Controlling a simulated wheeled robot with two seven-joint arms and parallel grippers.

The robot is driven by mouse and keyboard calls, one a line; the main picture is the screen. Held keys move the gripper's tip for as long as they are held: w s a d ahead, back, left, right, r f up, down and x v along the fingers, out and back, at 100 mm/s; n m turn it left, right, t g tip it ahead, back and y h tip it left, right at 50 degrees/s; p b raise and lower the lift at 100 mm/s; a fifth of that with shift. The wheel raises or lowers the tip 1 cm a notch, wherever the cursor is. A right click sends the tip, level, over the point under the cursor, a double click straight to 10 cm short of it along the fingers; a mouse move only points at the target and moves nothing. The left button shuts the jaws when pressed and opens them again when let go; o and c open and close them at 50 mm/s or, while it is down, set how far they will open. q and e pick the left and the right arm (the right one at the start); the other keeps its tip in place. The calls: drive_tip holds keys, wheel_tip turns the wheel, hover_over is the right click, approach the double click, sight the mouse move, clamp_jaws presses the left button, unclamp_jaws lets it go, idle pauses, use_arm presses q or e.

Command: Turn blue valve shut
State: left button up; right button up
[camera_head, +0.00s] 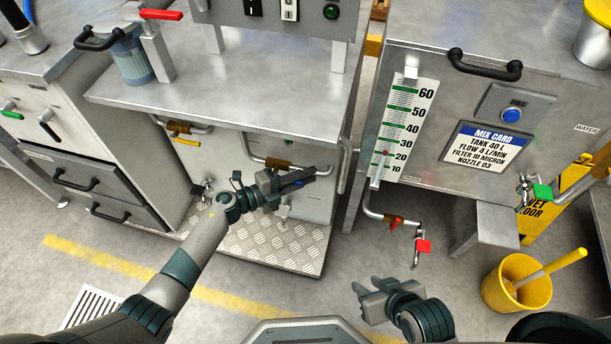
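A brass valve body (279,163) sits on the pipe low on the middle cabinet. My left gripper (308,178) is right in front of that pipe, just below and to the right of the brass body. A small dark bluish part shows at its fingers; I cannot tell whether it is the blue valve handle or part of the gripper. No clearly blue lever shows elsewhere on the pipes, and the gripper covers this spot. Whether its fingers are closed or touching the valve is unclear. My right gripper (362,302) is open and empty above the floor at lower centre.
A yellow-handled valve (186,142) is left on the same cabinet. Red-handled valves (422,246) hang below the gauge, and a green-handled one (542,191) is at right. A tread plate (272,243) lies below my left gripper. A yellow bucket (515,290) stands at right.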

use_arm(q)
clamp_jaws()
use_arm(e)
drive_tip(key=shift+f, duration=0.1)
